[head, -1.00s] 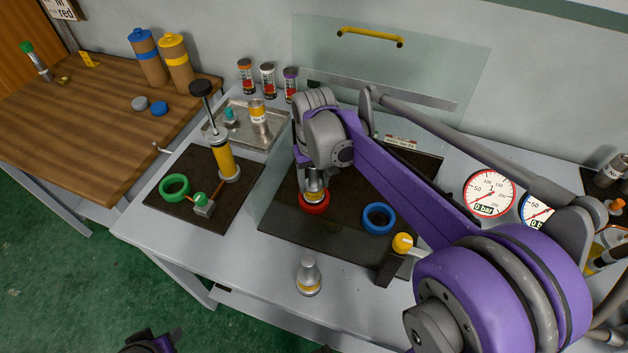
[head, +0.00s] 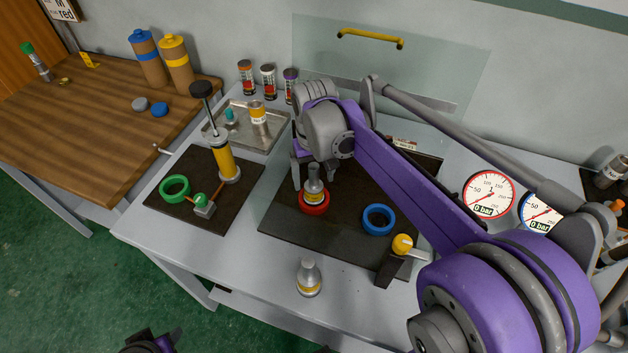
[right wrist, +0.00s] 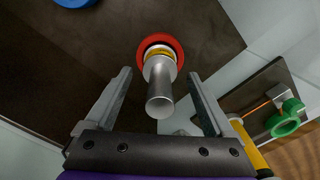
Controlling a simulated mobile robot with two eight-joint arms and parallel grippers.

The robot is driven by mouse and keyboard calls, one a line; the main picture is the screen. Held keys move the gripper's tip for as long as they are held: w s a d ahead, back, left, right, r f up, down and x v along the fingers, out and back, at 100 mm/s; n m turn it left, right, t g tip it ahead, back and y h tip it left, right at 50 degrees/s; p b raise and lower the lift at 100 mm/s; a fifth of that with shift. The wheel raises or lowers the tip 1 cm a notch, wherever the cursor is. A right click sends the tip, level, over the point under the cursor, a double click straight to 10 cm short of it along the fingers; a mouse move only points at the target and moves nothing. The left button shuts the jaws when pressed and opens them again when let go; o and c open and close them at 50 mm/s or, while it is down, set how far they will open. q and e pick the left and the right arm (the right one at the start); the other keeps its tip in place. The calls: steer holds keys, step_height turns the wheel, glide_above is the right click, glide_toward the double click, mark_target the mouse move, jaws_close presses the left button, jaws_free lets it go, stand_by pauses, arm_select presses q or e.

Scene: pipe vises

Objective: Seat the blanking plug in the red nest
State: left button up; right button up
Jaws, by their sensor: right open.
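A grey metal plug (head: 313,187) with a yellow band stands in the red ring nest (head: 315,208) on the dark mat. It looks upright, but how deep it sits I cannot tell. In the right wrist view the plug (right wrist: 160,88) and red nest (right wrist: 178,46) show between my fingers. My right gripper (head: 312,166) is open over the plug, one finger on each side and apart from it; its fingers also show in the right wrist view (right wrist: 160,74). A similar yellow-banded plug (head: 308,279) stands on the bench front. Only a small part of my left arm shows at the bottom edge.
A blue ring nest (head: 379,218) lies right of the red one, with a yellow-knobbed handle (head: 402,244) in front. A green ring (head: 174,188) and yellow pump (head: 225,160) stand left. A metal tray (head: 275,134) is behind. A clear panel (head: 440,70) hangs at the back.

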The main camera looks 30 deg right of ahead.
step_height(320, 180, up, 10)
steer(key=shift+f+p, duration=0.1)
steer(key=shift+p, duration=0.25)
steer(key=shift+s, duration=0.1)
stand_by(0.3)
